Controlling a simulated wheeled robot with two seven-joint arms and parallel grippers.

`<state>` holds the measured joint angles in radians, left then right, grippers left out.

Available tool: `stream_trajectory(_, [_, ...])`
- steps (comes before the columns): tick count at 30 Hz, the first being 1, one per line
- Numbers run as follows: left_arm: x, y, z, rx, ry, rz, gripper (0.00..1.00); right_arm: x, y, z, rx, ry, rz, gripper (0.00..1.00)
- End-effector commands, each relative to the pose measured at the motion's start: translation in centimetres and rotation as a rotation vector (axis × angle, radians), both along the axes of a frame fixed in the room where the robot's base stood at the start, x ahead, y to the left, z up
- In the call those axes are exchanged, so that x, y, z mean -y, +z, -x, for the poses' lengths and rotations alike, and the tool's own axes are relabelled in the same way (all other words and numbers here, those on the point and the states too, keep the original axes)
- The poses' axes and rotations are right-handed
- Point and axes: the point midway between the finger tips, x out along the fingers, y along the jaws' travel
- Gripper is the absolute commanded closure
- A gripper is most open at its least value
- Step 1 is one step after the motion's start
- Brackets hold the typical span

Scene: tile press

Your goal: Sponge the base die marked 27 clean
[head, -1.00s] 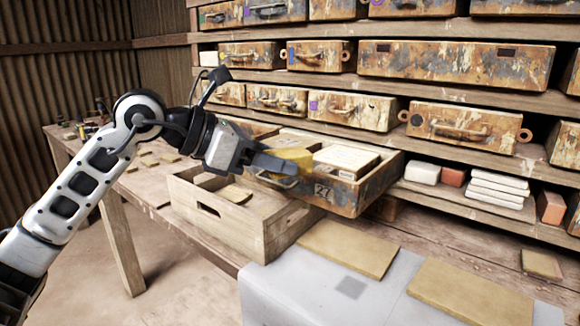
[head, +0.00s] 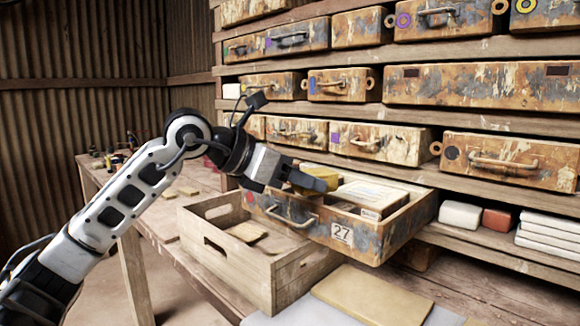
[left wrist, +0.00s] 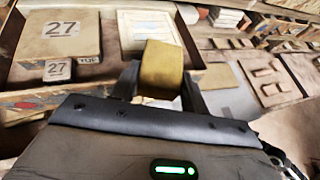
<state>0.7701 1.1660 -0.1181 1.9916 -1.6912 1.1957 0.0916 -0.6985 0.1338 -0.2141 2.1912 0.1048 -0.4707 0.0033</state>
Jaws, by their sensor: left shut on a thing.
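My left gripper (head: 293,177) is shut on a yellow sponge (head: 318,178), held over the open drawer marked 27 (head: 370,247). The sponge also shows between the fingers in the left wrist view (left wrist: 162,70). In the left wrist view a brown, dirty-looking block marked 27 (left wrist: 45,45) lies in the drawer at upper left. A smaller block marked 27 (left wrist: 57,71) is in front of it. A pale framed block (left wrist: 150,27) lies behind the sponge. I cannot tell whether the sponge touches any block. My right gripper is not in view.
A wooden crate (head: 286,268) with a handle slot stands on the bench just left of the drawer. Shelves of rusty drawers (head: 375,143) rise behind. White and red blocks (head: 460,216) sit on the shelf at right. A tan slab (head: 370,297) lies in front.

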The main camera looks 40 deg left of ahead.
Motion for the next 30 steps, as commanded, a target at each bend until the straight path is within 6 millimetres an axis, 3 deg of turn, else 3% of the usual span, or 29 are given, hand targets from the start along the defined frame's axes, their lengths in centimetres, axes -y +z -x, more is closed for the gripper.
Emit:
stream_trajectory(3, [0.3, 0.4, -1.5, -0.003, -0.001, 0.001, 0.75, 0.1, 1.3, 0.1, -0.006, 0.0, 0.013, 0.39])
stream_trajectory(21, [1.3, 0.0, -8.6, 0.0, -0.001, 0.003, 0.75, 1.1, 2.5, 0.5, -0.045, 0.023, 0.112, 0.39])
stream_trajectory(23, [1.4, -0.1, -9.2, 0.0, -0.002, 0.001, 0.75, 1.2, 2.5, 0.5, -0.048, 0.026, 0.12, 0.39])
stream_trajectory(25, [1.3, -1.7, -9.0, 0.0, 0.0, -0.002, 0.75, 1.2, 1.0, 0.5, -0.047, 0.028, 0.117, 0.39])
stream_trajectory(30, [1.3, -2.5, -9.0, 0.0, 0.0, -0.002, 0.75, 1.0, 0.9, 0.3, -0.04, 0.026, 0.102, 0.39])
